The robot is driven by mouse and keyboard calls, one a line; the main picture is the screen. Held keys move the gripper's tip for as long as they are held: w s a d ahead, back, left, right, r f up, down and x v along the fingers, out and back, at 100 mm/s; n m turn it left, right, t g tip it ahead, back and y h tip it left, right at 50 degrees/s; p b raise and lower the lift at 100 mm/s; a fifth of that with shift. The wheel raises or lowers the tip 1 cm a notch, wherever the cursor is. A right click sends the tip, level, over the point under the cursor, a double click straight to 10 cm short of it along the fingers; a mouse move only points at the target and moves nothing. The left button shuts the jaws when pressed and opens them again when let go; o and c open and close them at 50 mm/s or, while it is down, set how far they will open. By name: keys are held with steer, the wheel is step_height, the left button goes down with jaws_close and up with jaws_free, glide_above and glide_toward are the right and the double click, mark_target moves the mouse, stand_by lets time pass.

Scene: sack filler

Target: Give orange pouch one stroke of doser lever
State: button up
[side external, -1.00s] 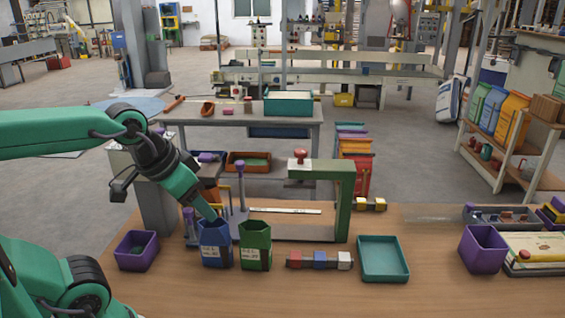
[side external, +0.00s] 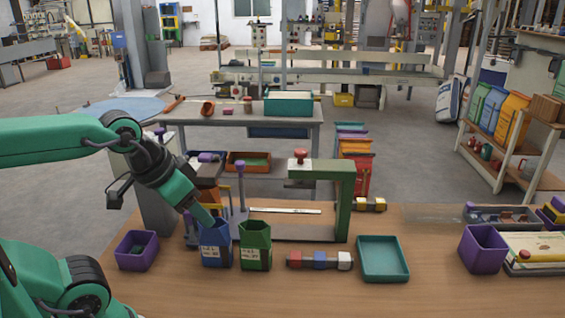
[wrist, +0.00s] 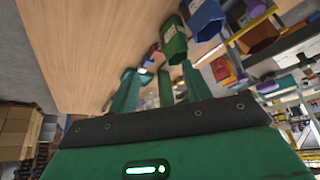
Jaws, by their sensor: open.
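An orange shape that looks like the orange pouch (side external: 209,196) shows behind my gripper in the side view, partly hidden by it. It may be the orange block (wrist: 260,37) in the wrist view. A post with a purple knob (side external: 240,166) stands just right of it; I cannot tell whether this is the doser lever. My gripper (side external: 204,217) points down and right, in line with the blue pouch (side external: 216,248); I cannot tell the gap between them. In the wrist view its fingers (wrist: 160,80) are apart, with nothing clearly held.
A green pouch (side external: 256,250) stands right of the blue one. A purple bin (side external: 137,252) is at the left, a teal tray (side external: 383,259) at the right. A green frame with a red knob (side external: 300,156) stands behind. The table front is mostly clear.

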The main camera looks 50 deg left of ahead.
steer(key=shift+w+a+r, duration=0.1)
steer(key=shift+r, duration=0.05)
steer(key=c, duration=1)
steer(key=shift+w+a+r+n, duration=0.25)
steer(key=shift+w+r+n, duration=0.15)
steer(key=shift+n, duration=0.1)
jaws_close()
steer(key=n+g, duration=0.5)
steer(key=n, duration=1)
glide_toward(205, 155)
steer(key=shift+w+d+r, duration=0.1)
steer(key=shift+d+r, duration=0.15)
steer(key=shift+d, duration=0.25)
steer(key=shift+f, duration=0.15)
steer(key=shift+a+f, duration=0.2)
steer(key=shift+f, duration=1.45)
steer(key=shift+a+f, duration=0.15)
steer(key=shift+f, duration=1.5)
